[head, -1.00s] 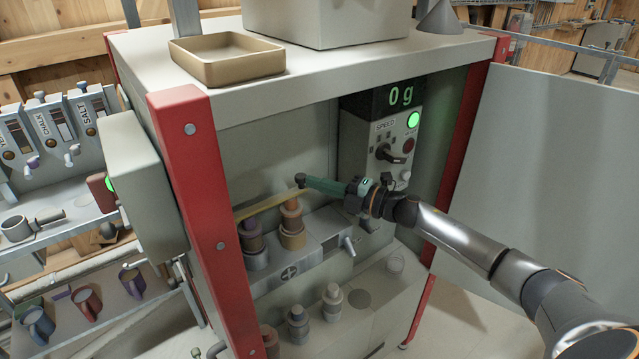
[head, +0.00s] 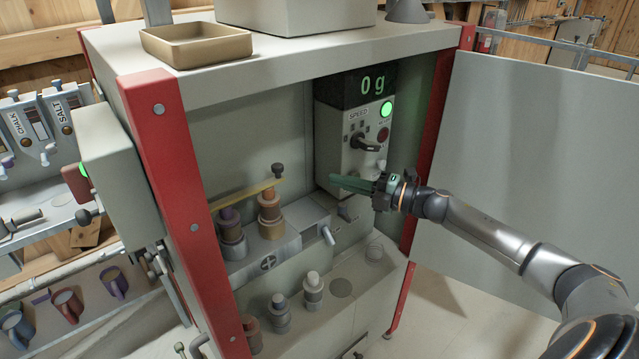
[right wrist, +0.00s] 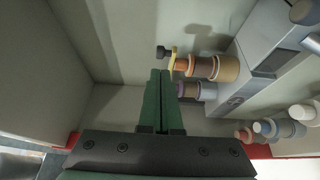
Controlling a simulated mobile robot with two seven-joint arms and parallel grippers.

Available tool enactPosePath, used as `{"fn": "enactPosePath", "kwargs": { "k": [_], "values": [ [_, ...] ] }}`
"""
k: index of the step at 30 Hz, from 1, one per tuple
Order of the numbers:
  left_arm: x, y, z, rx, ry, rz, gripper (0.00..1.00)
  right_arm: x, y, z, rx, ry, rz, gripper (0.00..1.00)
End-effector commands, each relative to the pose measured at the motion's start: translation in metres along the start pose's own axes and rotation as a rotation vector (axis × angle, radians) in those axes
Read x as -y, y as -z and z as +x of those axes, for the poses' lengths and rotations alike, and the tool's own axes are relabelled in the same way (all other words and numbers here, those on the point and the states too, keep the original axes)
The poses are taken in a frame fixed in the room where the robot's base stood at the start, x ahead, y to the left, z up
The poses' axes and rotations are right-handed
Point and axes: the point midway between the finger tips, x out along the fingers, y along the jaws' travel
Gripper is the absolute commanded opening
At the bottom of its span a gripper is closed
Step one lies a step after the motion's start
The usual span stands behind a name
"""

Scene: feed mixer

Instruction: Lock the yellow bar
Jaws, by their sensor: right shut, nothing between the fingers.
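The thin yellow bar (head: 240,193) lies across the tops of two stacks of round weights inside the machine, rising slightly to the right. A dark round knob (head: 277,169) stands at its right end. In the right wrist view the bar (right wrist: 173,60) shows almost end-on, with the knob (right wrist: 163,52) beside it. My right gripper (head: 332,182) has green fingers, shut and empty, to the right of the knob and apart from it. In the right wrist view its fingertips (right wrist: 160,75) point toward the bar's knob end. My left gripper is not in view.
A red post (head: 170,190) bounds the opening at left, and an open door panel (head: 540,150) stands at right. A control box (head: 355,140) with a display reading 0 g is above my gripper. More weights (head: 278,312) stand on the lower shelf.

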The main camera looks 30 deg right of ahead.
Motion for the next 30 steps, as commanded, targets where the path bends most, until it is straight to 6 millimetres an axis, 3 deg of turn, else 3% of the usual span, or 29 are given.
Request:
{"fn": "enactPosePath", "kwargs": {
  "k": [6, 25, 28, 30],
  "values": [
    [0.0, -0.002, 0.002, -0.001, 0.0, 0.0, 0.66, 0.001, -0.005, -0.016, -0.001, 0.001, 0.0, 0.0],
    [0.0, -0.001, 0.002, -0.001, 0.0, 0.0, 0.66, 0.001, -0.005, -0.017, 0.0, 0.001, 0.004, 0.0],
    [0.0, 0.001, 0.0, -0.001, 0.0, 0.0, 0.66, 0.016, 0.004, -0.014, 0.014, 0.003, 0.061, 0.0],
    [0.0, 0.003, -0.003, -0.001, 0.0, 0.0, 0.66, 0.038, 0.02, -0.01, 0.042, 0.005, 0.155, 0.0]
  ]
}}
